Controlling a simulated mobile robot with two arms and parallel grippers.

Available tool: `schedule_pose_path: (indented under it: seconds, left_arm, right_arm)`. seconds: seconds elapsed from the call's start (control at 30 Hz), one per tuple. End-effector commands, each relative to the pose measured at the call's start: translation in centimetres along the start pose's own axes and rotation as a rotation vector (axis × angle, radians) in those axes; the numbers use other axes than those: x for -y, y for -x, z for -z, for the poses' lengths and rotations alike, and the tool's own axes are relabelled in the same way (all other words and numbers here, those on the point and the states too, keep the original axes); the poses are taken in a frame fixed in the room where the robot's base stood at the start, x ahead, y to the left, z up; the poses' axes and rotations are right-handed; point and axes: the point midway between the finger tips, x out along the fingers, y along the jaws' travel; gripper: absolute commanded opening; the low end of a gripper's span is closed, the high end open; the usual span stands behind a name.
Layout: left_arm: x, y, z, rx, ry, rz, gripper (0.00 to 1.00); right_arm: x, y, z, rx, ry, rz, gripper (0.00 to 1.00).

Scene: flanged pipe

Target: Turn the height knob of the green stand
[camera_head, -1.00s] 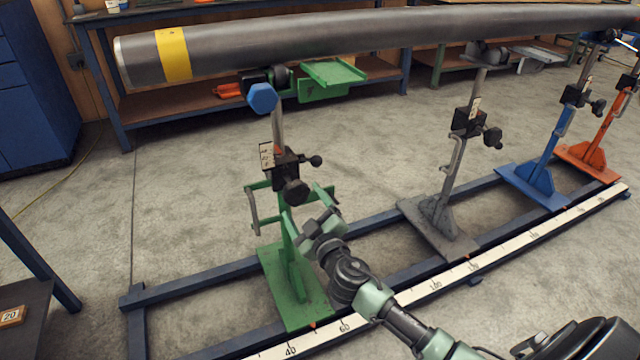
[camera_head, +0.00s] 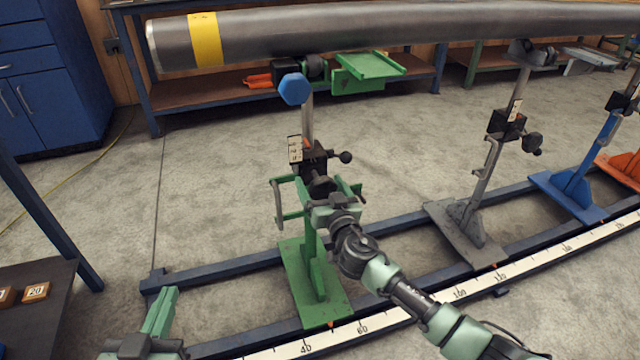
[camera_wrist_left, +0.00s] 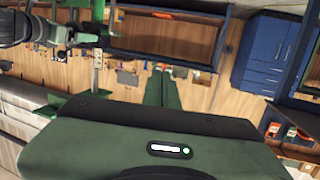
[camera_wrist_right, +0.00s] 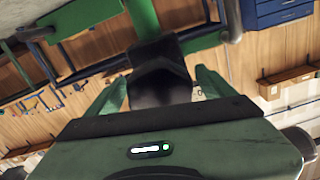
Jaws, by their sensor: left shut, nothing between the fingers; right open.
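The green stand (camera_head: 312,270) stands on the blue rail frame under the long pipe. Its dark lobed knob (camera_head: 320,187) sits at the front of the black clamp block (camera_head: 312,158) on the post. A smaller ball-ended lever (camera_head: 345,157) sticks out to the right of the block. My right gripper (camera_head: 335,199) is at the front of the lobed knob. In the right wrist view its open fingers stand on either side of the dark knob (camera_wrist_right: 160,82); contact cannot be told. My left gripper (camera_head: 165,305) is shut and empty, low at the left, and its closed fingers show in the left wrist view (camera_wrist_left: 163,88).
The grey pipe (camera_head: 350,30) with a yellow band lies across the stand tops. A blue hexagonal knob (camera_head: 294,88) is near the green stand's top. Grey (camera_head: 465,225), blue (camera_head: 570,190) and orange stands are to the right. A dark table (camera_head: 35,300) is at the left.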

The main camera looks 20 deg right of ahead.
Motion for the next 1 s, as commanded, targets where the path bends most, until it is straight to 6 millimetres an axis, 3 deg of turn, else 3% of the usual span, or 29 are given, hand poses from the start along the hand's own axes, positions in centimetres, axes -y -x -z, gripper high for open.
schedule_pose_path:
  seconds: [0.13, 0.4, 0.6, 0.63, 1.0]
  left_arm:
    - [-0.1, -0.08, 0.63, -0.034, 0.001, -0.002, 0.0]
    - [-0.11, -0.08, 0.79, -0.04, 0.001, -0.002, 0.0]
    - [-0.11, -0.08, 0.79, -0.04, 0.001, -0.002, 0.0]
    - [-0.11, -0.08, 0.78, -0.039, 0.001, -0.002, 0.0]
    - [-0.12, -0.07, 0.93, -0.05, 0.001, -0.002, 0.0]
  right_arm:
    - [-0.01, -0.96, -0.01, 0.0, 0.002, 0.0, 0.84]
    - [-0.01, -1.06, 0.0, 0.001, 0.001, 0.0, 0.81]
    - [-0.01, -1.04, 0.0, 0.0, 0.001, 0.0, 0.25]
    - [-0.01, -1.04, 0.0, 0.0, 0.001, 0.0, 0.21]
    - [-0.02, -1.02, -0.04, 0.0, 0.068, -0.001, 0.22]
